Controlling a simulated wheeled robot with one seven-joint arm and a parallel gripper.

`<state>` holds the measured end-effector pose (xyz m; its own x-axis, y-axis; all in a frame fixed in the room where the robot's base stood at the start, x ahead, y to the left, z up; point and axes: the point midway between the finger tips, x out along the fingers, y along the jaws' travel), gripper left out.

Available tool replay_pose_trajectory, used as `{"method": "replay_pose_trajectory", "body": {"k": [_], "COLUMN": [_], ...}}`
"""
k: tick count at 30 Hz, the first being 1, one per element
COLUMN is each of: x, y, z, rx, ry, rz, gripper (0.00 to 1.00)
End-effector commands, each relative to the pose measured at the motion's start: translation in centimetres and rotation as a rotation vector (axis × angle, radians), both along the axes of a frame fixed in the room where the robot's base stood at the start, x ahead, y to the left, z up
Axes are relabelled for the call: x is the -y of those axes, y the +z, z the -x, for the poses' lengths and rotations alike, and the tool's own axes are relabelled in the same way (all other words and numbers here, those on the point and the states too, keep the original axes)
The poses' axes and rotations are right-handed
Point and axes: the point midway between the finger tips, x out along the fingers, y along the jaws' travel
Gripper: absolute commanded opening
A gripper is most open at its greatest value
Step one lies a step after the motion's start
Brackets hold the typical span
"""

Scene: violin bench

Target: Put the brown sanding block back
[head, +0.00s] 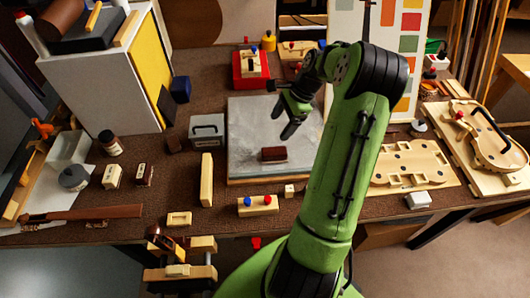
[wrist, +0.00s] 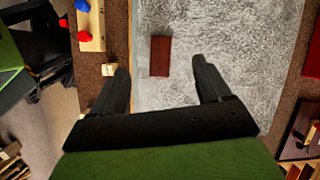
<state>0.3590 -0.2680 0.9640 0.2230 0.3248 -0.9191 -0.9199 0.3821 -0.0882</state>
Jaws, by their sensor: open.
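The brown sanding block (head: 274,154) lies on the grey slab (head: 250,118) near its front edge. In the wrist view the block (wrist: 160,56) is a dark red-brown rectangle on the mottled grey surface. My gripper (head: 290,128) is open and empty above the slab, to the right of the block and higher than it in the head view. In the wrist view the two fingers of my gripper (wrist: 164,82) are spread wide, and the block lies beyond their tips, roughly between their lines. Nothing is between the fingers.
A wooden piece with blue and red knobs (head: 258,205) and a small pale cube (head: 289,190) lie in front of the slab. A pale upright wood bar (head: 207,180) and a grey box (head: 207,130) stand left. A wooden template (head: 412,163) lies right. The slab is otherwise clear.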

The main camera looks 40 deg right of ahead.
Motion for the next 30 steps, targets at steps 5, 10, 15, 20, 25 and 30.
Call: {"method": "replay_pose_trajectory", "body": {"k": [5,10,15,20,25,30], "x": [-10.0,-19.0,-24.6,-26.2,-26.4,-26.4], "y": [7.8,13.8,16.1,15.7,15.4,15.7], "z": [0.3,5.2,12.7,17.1,17.9,17.9], "rx": [0.056,0.167,0.340,0.470,0.498,0.497], "ry": [0.512,1.016,1.470,1.722,1.780,1.777], "rz": [0.287,0.553,0.775,0.885,0.907,0.907], "gripper": [0.78,0.78,0.78,0.78,0.78,0.78]}}
